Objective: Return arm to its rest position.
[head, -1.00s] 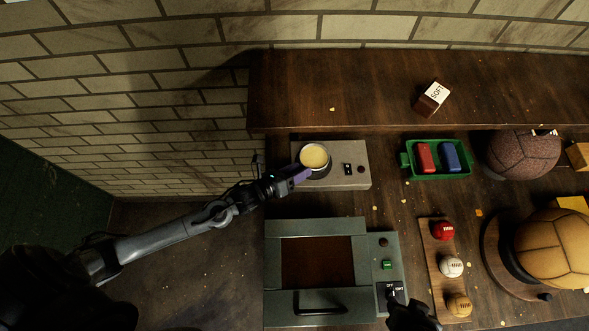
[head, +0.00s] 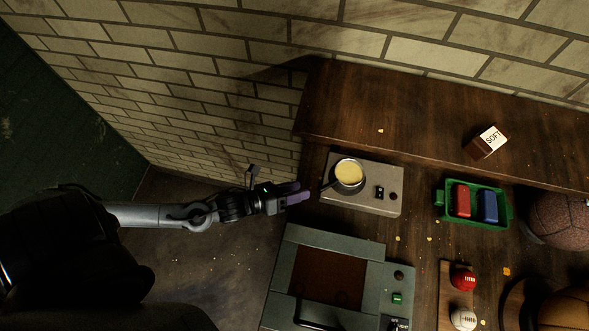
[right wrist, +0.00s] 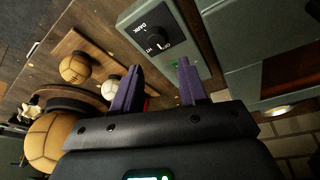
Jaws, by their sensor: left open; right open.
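My left gripper (head: 298,194) shows in the head view with purple fingers, open and empty. It is just left of the grey hot plate (head: 390,205), apart from the pot (head: 350,176) of yellow stuff on it. My right gripper (right wrist: 157,82) shows in the right wrist view, with its two purple fingers apart and nothing between them. It is over the bench near the green-grey machine's control panel (right wrist: 168,40), which has a dark dial. The right gripper is not in the head view.
A green tray (head: 474,223) holds a red and a blue block. A brown box marked SOFT (head: 478,153) is on the back shelf. The machine (head: 283,270) has a front handle. Small balls and large leather balls (head: 560,218) are at the right.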

